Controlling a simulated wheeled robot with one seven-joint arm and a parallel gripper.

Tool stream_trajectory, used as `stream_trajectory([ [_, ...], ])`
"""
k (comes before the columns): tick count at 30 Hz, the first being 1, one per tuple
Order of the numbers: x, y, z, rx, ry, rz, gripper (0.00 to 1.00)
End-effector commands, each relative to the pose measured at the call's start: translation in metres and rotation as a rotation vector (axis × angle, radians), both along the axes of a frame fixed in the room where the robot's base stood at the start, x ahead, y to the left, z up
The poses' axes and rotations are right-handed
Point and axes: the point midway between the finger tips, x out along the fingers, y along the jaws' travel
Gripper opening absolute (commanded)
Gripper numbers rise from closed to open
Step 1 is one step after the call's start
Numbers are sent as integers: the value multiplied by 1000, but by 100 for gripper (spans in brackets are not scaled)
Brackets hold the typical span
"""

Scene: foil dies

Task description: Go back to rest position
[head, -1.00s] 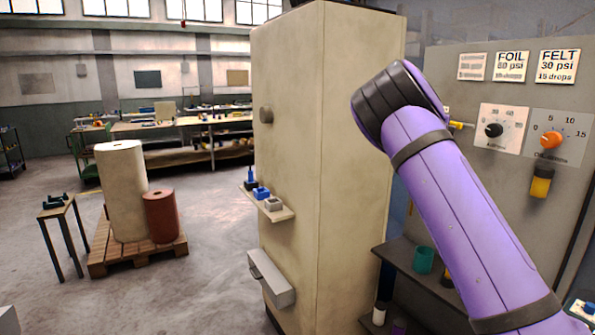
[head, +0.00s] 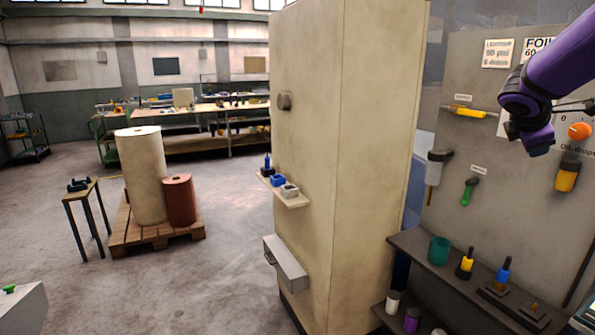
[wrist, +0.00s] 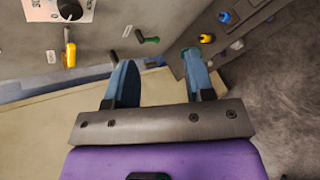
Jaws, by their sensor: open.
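My gripper (wrist: 160,80) shows in the wrist view with its two blue-grey fingers wide apart. Nothing is held between them. Beyond the fingers are the grey panel and a green-handled tool hanging on it, with no contact visible. In the head view my purple arm (head: 560,75) reaches in from the upper right, in front of the panel. My fingers cannot be made out there.
A tall beige cabinet (head: 370,130) stands in the middle, with a small side ledge (head: 294,201). A dark shelf (head: 415,250) with several bottles is at right. A pallet (head: 160,236) holds two rolls. Open floor lies left of the cabinet.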

Motion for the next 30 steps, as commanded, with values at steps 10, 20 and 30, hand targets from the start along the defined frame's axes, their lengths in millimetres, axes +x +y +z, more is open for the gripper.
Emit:
stream_trajectory([
  [10,-112,99,-8,573,-293,-346,49],
  [20,-217,202,-26,1021,-412,-676,49],
  [30,-269,255,-45,1217,-423,-867,49],
])
